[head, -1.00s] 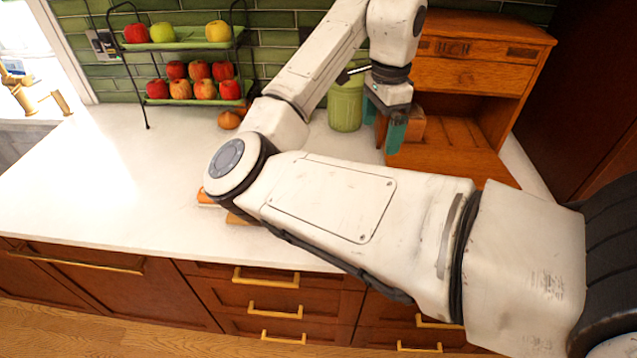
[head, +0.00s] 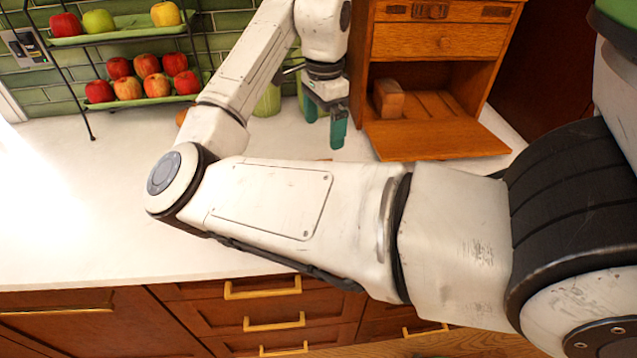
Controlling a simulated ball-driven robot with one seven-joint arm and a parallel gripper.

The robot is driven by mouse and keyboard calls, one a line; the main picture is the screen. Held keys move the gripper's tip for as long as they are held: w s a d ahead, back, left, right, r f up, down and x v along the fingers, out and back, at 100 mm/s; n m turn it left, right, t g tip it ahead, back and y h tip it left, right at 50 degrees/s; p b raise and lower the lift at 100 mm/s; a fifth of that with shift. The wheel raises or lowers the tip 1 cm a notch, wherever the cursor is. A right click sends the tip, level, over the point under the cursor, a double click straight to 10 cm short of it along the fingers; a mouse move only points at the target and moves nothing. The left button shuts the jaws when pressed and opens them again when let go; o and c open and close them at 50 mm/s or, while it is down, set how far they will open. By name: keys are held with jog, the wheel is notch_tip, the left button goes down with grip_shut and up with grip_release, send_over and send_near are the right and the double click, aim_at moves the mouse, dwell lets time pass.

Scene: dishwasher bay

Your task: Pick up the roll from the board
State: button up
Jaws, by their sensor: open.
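My gripper (head: 325,127) hangs over the back of the white counter, pointing down, with its two teal fingers apart and nothing seen between them. It is left of the open wooden bread box (head: 440,140). I cannot make out the roll or the board in this view. My own arm crosses the middle of the counter and hides much of it. A small brown edge (head: 322,160) shows just above my arm below the gripper; I cannot tell what it belongs to.
A brown block-like thing (head: 388,100) sits inside the bread box. A green canister (head: 267,100) stands partly behind my arm. A two-tier rack (head: 130,103) holds several apples at the back left. The counter's left part (head: 70,210) is clear.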

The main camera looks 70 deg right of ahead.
notch_tip(320, 180, down, 2)
jog(key=shift+f+b, duration=0.1)
jog(key=shift+b, duration=0.45)
notch_tip(320, 180, down, 5)
jog(key=shift+r, duration=0.1)
jog(key=shift+f, duration=2.85)
jog(key=shift+c, duration=0.4)
jog(key=shift+w, duration=0.1)
jog(key=c, duration=1)
jog(key=shift+r, duration=0.1)
